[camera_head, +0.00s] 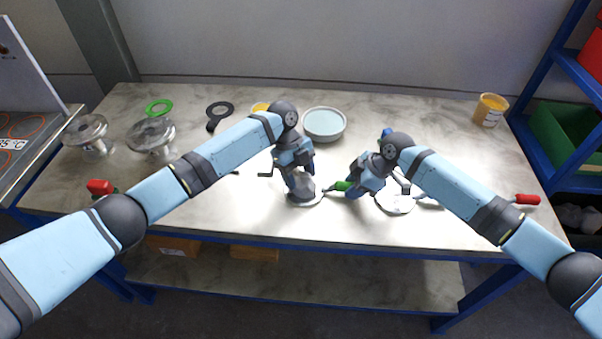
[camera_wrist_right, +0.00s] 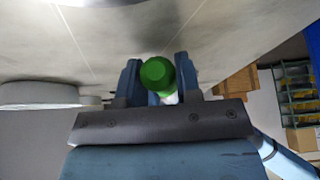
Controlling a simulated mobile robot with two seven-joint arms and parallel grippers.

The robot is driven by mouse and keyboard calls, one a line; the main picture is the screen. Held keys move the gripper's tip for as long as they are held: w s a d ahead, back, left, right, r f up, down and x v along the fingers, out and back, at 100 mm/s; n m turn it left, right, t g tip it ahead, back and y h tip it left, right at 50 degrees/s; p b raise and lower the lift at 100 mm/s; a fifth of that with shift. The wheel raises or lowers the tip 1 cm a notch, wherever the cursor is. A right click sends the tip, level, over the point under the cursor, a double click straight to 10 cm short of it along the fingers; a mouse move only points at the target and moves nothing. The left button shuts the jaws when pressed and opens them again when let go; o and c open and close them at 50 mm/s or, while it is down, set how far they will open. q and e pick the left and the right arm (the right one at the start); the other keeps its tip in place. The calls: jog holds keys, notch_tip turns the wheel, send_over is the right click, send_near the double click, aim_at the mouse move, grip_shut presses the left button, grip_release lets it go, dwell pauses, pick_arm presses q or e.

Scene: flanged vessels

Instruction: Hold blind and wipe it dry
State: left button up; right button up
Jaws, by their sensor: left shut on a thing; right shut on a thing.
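A round grey metal disc (camera_head: 303,199), which looks like the blind, is at the fingertips of my left gripper (camera_head: 304,188). The left gripper is shut on it, low over the table's front part; the arm hides part of the disc. My right gripper (camera_head: 355,187) is shut on a green-handled tool (camera_head: 342,186), whose dark thin end points left towards the disc. I cannot tell whether they touch. In the right wrist view the round green handle end (camera_wrist_right: 157,74) sits between the two fingers. No cloth can be made out.
A pale round plate (camera_head: 395,205) lies beneath my right arm. A red-handled tool (camera_head: 526,199) lies right.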

pick_arm(q)
jog(key=shift+s+a, duration=0.2)
jog(key=shift+s, duration=0.8)
jog(key=shift+s+a, duration=0.15)
jog(key=shift+s, duration=0.8)
jog(key=shift+w+f, duration=0.1)
jog(key=shift+w, duration=0.65)
jog(key=shift+w+a, duration=0.2)
jog(key=shift+w, duration=0.8)
jog(key=shift+w+a, duration=0.15)
jog(key=shift+w, duration=0.95)
jog(key=shift+r, duration=3.95)
pick_arm(e)
jog(key=o, duration=0.9)
